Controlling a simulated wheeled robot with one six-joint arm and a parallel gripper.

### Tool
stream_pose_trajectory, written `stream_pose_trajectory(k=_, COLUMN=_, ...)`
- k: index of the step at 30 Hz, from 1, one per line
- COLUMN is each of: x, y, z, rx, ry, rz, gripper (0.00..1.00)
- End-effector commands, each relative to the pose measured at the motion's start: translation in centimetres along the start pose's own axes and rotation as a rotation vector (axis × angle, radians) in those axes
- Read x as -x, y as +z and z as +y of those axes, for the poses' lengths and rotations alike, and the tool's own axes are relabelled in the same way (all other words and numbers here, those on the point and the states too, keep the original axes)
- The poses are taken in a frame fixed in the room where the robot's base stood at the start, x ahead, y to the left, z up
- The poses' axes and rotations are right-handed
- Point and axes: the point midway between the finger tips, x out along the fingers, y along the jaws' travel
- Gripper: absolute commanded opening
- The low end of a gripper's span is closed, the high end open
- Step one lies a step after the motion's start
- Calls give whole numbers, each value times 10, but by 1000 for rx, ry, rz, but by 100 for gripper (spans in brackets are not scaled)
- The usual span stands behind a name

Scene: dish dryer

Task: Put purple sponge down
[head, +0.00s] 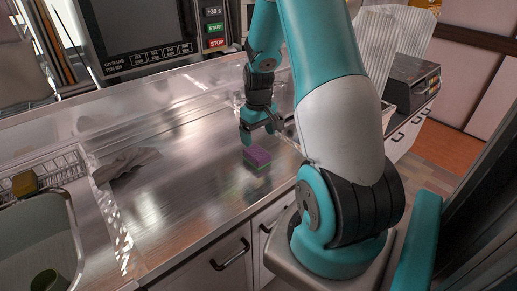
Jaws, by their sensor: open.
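The purple sponge (257,157) has a green underside and lies on the metal counter (190,180), near its front edge. My gripper (266,130) is open and stands just above and behind the sponge in the picture. A small gap shows between the fingers and the sponge, and nothing is held. The far finger is partly hidden by my arm's parts.
A grey cloth (127,163) lies on the counter at left, beside a sink (78,245) and a wire rack (45,172). A microwave (140,30) stands at the back. A clear glass item (284,97) stands behind my gripper. The counter's middle is bare.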

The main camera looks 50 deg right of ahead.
Motion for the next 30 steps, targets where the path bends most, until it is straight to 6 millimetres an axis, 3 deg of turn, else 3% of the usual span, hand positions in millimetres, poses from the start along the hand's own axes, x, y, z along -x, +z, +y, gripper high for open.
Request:
stream_pose_trajectory(k=4, x=23, y=0, z=0, rx=0, ry=1, rz=2, gripper=86)
stream_pose_trajectory(k=11, x=34, y=0, z=-1, rx=1, ry=0, rz=0, gripper=86)
stream_pose_trajectory(k=14, x=43, y=-2, z=-17, rx=29, ry=-9, rz=12, gripper=86)
stream_pose_trajectory(k=17, x=67, y=-4, z=-69, rx=118, ry=-43, rz=44, gripper=86)
stream_pose_trajectory(k=20, x=103, y=14, z=-152, rx=264, ry=-107, rz=81, gripper=86)
stream_pose_trajectory(k=21, x=117, y=29, z=-186, rx=331, ry=-137, rz=92, gripper=86)
stream_pose_trajectory(k=24, x=147, y=83, z=-259, rx=499, ry=-217, rz=105, gripper=86)
stream_pose_trajectory(k=27, x=167, y=145, z=-306, rx=654, ry=-287, rz=99, gripper=86)
stream_pose_trajectory(k=30, x=178, y=194, z=-328, rx=766, ry=-335, rz=85, gripper=86)
